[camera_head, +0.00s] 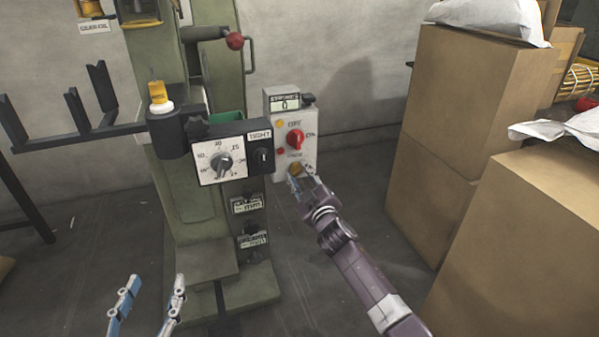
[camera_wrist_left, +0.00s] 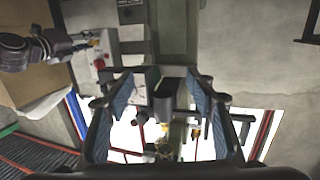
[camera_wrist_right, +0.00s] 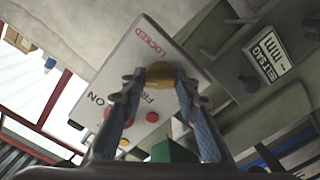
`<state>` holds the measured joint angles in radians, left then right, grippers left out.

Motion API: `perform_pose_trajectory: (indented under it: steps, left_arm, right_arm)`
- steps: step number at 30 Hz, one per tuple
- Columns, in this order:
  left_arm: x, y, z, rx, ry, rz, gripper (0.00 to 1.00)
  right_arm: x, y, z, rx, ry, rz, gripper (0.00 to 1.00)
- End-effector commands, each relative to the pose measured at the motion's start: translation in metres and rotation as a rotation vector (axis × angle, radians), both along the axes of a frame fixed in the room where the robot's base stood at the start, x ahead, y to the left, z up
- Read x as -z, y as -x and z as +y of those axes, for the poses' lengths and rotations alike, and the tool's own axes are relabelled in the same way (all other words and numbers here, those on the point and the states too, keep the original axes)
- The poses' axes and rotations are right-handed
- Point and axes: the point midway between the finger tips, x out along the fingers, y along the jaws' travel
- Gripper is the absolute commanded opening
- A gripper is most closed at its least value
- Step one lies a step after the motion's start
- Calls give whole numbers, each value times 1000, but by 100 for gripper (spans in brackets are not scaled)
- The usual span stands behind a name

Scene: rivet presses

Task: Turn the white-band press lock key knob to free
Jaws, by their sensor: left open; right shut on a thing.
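The brass key knob (camera_head: 295,169) sits low on the front of a light grey control box (camera_head: 306,150) at the right side of the green press (camera_head: 213,185). My right gripper (camera_head: 307,183) reaches it from the lower right. In the right wrist view the knob (camera_wrist_right: 161,73) is between the fingertips of my right gripper (camera_wrist_right: 158,82), which is shut on it. LOCKED and a partly hidden FREE label show beside the knob; its pointing direction cannot be told. My left gripper (camera_head: 150,296) is open and empty at the bottom left, apart from the press.
A red switch (camera_head: 295,139) and a counter (camera_head: 285,103) are on the same box. A dial panel (camera_head: 233,153) juts from the press to the left. Cardboard boxes (camera_head: 440,140) stand close to the right of my right arm. Open floor (camera_head: 300,260) lies in front.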

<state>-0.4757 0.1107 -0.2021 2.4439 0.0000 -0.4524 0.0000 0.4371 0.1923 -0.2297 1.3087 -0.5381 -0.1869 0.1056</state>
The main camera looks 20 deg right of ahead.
Motion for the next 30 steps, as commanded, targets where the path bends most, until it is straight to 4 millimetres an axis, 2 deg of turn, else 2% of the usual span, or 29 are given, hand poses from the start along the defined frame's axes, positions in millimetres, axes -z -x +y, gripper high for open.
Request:
perform_pose_trajectory:
  steps: [6, 13, 21, 30]
  left_arm:
    - [23, 5, 5, -7, -28, 107, 51]
    - [40, 10, 8, -13, -47, 184, 51]
    - [52, 14, 11, -16, -59, 236, 51]
    - [58, 17, 12, -17, -66, 264, 51]
  right_arm:
    - [0, 0, 1, -1, 206, -6, 4]
    - [0, 0, 1, -2, 423, -14, 4]
    - [0, 0, 1, -2, 654, -23, 4]
    - [0, 0, 1, -2, 822, -28, 4]
